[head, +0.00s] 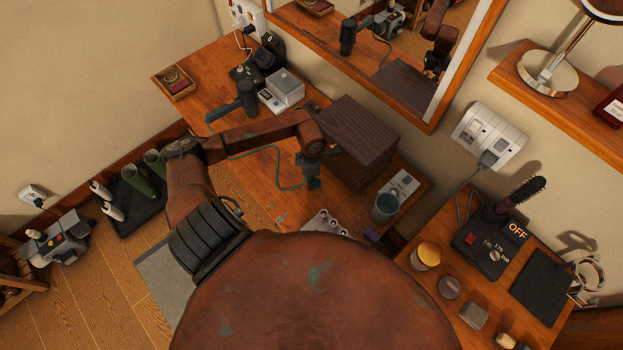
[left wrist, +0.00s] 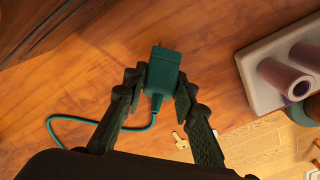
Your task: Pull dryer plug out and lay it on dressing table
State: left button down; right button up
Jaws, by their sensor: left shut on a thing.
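The dark teal dryer (head: 241,100) lies on the wooden dressing table (head: 215,65), toward its far left part. A green cord runs from the dryer's side across the table toward my left gripper (head: 313,172). In the left wrist view, my left gripper (left wrist: 160,88) is shut on the green plug (left wrist: 162,70), one finger on each side. The plug's prong end points away from the gripper, and the cord (left wrist: 80,117) trails off to the left. The plug is over the tabletop; I cannot tell whether it touches it. My right gripper is out of view.
A dark wooden box (head: 350,140) stands right beside my left forearm. A teal cup (head: 385,207) and a pale roller tray (head: 327,223) are near the table's front edge; a small key (left wrist: 181,141) lies near the plug. A wall socket (head: 490,137) is at the right.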

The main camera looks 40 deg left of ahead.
pick_arm(q)
jog(key=shift+f+b, duration=0.55)
jog(key=shift+f, duration=0.2)
jog(key=c, duration=1.5)
grip_release()
jog(key=shift+r, duration=0.1)
notch_tip(320, 180, up, 12)
jog(key=shift+f, duration=0.1)
jog(key=shift+s, duration=0.1)
